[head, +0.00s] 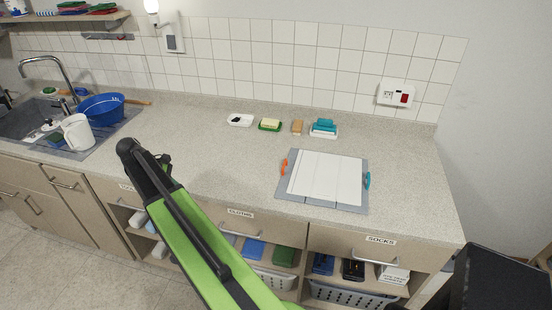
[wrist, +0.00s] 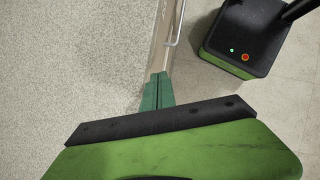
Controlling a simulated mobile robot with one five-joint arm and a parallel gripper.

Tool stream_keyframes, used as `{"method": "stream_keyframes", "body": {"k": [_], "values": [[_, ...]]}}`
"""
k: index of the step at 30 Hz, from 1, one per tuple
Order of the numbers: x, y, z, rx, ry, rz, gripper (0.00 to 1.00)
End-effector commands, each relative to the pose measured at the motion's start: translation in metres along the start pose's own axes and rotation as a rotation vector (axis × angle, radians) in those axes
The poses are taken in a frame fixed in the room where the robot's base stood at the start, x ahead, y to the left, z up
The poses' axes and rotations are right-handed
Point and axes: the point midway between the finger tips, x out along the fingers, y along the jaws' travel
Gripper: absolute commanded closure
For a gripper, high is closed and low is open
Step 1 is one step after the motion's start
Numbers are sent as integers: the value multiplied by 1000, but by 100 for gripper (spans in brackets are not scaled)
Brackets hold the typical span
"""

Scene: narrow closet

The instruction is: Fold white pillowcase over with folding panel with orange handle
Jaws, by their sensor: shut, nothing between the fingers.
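The white pillowcase (head: 325,178) lies flat on a grey folding board (head: 330,205) on the counter. Faint lines run down it from back to front. An orange handle (head: 284,167) is at the board's left edge, and a teal handle (head: 367,180) is at its right edge. In the wrist view my gripper (wrist: 158,78) has its green fingers shut together with nothing between them, over the counter's front edge. The fingertips cannot be made out in the head view. The board is outside the wrist view, and my gripper is apart from it.
Soap dishes and sponges (head: 270,125) stand behind the board. A sink (head: 28,120), blue basin (head: 101,107) and white jug (head: 77,132) are at left. Drawers with handles (head: 375,258) and open shelves lie below the counter (head: 205,145). The counter left of the board is clear.

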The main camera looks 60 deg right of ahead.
Motion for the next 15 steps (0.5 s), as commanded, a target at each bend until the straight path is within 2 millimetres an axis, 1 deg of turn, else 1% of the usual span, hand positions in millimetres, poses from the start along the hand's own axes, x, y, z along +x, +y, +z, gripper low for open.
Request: {"method": "stream_keyframes", "body": {"k": [1, 2, 3, 5, 6, 8, 9, 12, 15], "values": [[-2, 32, 38, 17, -29, -29, 100], [2, 42, 58, 40, -38, -43, 100], [8, 56, 84, 73, -49, -64, 100], [18, 76, 125, 117, -67, -95, 100], [24, 88, 151, 147, -78, -116, 100], [35, 102, 191, 188, -96, -146, 100], [41, 111, 216, 212, -105, -166, 100], [57, 124, 270, 265, -127, -207, 100], [67, 128, 297, 290, -138, -230, 100]]}}
